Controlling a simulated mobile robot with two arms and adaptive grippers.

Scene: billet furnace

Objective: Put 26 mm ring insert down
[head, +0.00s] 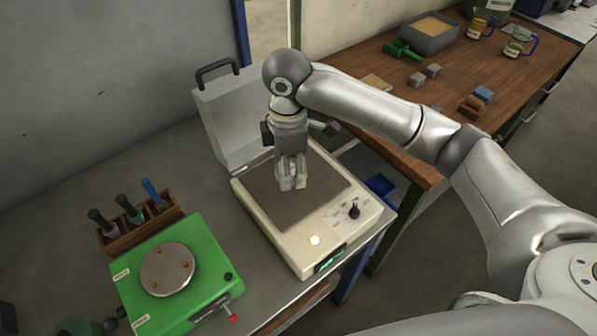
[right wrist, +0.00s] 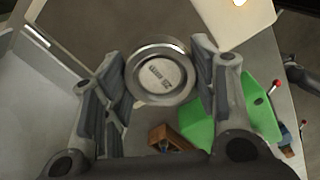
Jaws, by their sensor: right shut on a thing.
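The 26 mm ring insert (right wrist: 160,72) is a round metal disc with a raised rim and engraved lettering on its face. My right gripper (right wrist: 163,78) is shut on its sides, one finger to each side. In the head view my right gripper (head: 291,184) points down over the dark square top (head: 310,203) of a cream bench unit (head: 285,232). The insert cannot be made out there. I cannot tell whether it touches the dark top or hangs just above it. My left gripper is not in view.
A grey cover with a handle (head: 225,115) stands behind the cream unit. A green fixture (head: 205,258) with a round metal plate (head: 167,269) is at front left, beside a wooden rack (head: 137,232) of tools. A wooden bench (head: 365,70) is behind right.

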